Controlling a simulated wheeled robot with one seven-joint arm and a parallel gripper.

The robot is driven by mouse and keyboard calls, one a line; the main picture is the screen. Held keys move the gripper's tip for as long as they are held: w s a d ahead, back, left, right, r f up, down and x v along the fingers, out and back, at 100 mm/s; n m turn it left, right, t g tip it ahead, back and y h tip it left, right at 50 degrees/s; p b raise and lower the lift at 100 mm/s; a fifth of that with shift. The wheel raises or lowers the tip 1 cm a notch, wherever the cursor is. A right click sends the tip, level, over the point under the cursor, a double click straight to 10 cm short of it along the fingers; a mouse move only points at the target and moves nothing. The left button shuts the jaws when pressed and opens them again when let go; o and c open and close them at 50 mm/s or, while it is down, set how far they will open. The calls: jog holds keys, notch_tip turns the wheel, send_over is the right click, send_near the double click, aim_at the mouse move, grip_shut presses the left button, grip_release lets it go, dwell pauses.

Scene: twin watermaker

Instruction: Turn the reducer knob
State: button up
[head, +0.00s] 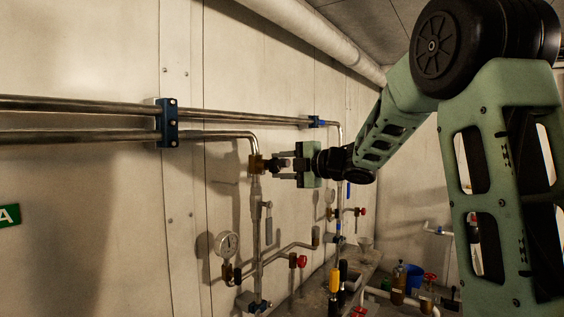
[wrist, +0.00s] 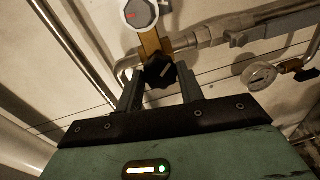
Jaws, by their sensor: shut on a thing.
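The reducer knob is a black lobed knob (wrist: 160,71) with a pale mark on its face, on a brass valve body (wrist: 150,43) in the wrist view. In the head view the knob (head: 273,163) sticks out from the brass body (head: 256,165) on the vertical pipe. My gripper (head: 283,165) reaches it from the right. In the wrist view my gripper (wrist: 159,88) has one finger on each side of the knob and is shut on it. The exact finger contact is hard to see.
A round dial with a red mark (wrist: 140,13) sits beside the brass body. A pressure gauge (head: 227,243), a lever valve (head: 268,220) and a red knob (head: 302,261) are below. Horizontal pipes (head: 80,121) run along the wall. A cluttered bench (head: 362,268) stands lower right.

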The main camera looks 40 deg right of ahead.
jog(key=m+p, duration=0.2)
jog(key=m, duration=0.3)
jog(key=shift+d+y, duration=0.1)
jog(key=shift+y, duration=0.3)
jog(key=shift+f+m+p, duration=0.1)
jog(key=shift+m+p, duration=1)
jog(key=shift+m, duration=1)
jog(key=shift+y, duration=0.3)
jog(key=o, duration=1)
jog(key=shift+f, duration=0.1)
jog(key=b+v, duration=0.5)
jog(key=v, duration=1.2)
jog(key=shift+s, duration=0.2)
